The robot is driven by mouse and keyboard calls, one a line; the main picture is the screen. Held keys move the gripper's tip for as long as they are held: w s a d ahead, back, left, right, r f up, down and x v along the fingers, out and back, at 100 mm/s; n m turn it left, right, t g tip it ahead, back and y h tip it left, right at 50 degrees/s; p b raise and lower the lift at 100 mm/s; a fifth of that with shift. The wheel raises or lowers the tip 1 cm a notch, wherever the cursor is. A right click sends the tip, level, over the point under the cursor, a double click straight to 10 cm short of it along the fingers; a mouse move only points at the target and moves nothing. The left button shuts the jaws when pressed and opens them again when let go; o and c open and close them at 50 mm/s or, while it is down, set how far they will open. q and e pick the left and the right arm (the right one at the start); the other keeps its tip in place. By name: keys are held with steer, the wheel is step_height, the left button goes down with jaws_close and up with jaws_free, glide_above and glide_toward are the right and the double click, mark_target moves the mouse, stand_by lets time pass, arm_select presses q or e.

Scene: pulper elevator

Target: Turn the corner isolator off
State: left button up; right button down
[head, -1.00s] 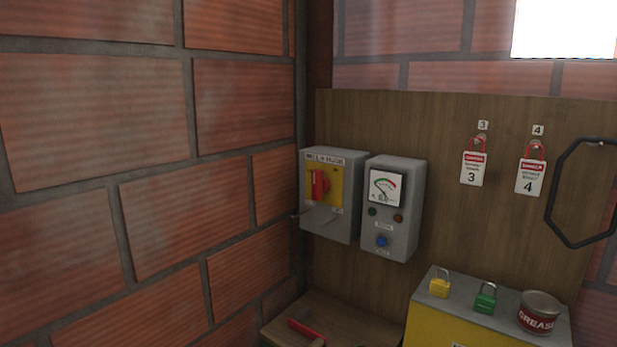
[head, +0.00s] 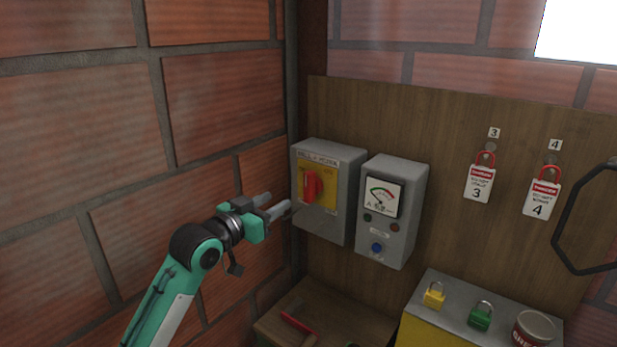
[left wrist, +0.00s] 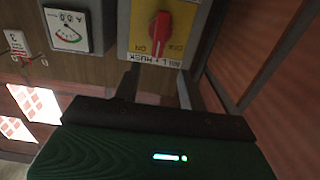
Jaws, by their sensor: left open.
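The corner isolator (head: 348,200) is a grey box on the wooden board, near the brick corner. Its yellow front plate (head: 329,196) carries a red rotary handle (head: 313,185), which stands roughly upright. In the left wrist view the plate appears upside down, with the red handle (left wrist: 161,32) between the ON and OFF marks; which mark it is set to I cannot tell. My left gripper (head: 277,206) is open and empty, just left of the isolator and slightly below the handle, apart from it. My right gripper is not in view.
A grey meter box (head: 404,215) with a dial and blue button is close right of the isolator. The brick wall (head: 80,130) is near on the left. Below are a wooden bench (head: 355,320) and a yellow-fronted cabinet (head: 455,294) with padlocks and a grease tin.

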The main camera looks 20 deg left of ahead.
mark_target(306, 182)
arm_select(q)
steer(key=p+x, duration=0.2)
steer(key=x, duration=0.2)
steer(key=p+x, duration=0.2)
steer(key=x, duration=0.2)
steer(key=p+x, duration=0.2)
steer(key=x, duration=0.2)
steer(key=shift+w+d+r, duration=0.15)
steer(key=shift+r, duration=0.2)
steer(key=shift+w+d+f, duration=0.2)
steer(key=shift+w, duration=0.35)
steer(key=shift+c, duration=0.4)
steer(key=c, duration=0.7)
jaws_close()
